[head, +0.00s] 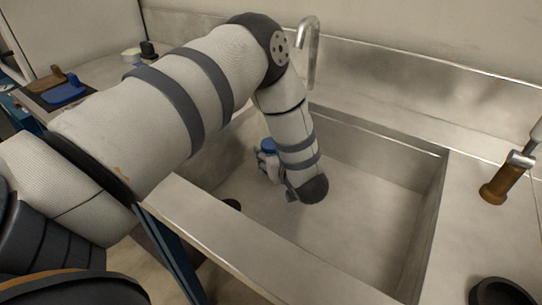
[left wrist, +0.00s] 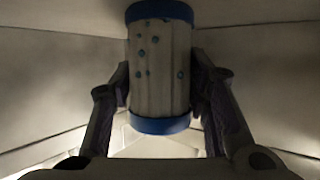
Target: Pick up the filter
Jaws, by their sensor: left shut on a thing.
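The filter (left wrist: 160,65) is a whitish cylinder with blue end caps and small blue spots. In the left wrist view it stands between the two dark fingers of my left gripper (left wrist: 162,92), which is shut on it. In the head view the filter's blue cap (head: 268,146) shows inside the sink, beside the gripper (head: 266,163). My left arm's wrist hides part of the gripper there. I cannot tell whether the filter touches the sink floor. My right gripper is not in view.
The metal sink (head: 352,215) has walls close around the gripper, with free floor to its right. A faucet (head: 313,50) rises behind. A brown-and-metal fitting (head: 497,187) and a black ring (head: 500,292) are at the right. A blue object (head: 68,92) lies far left.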

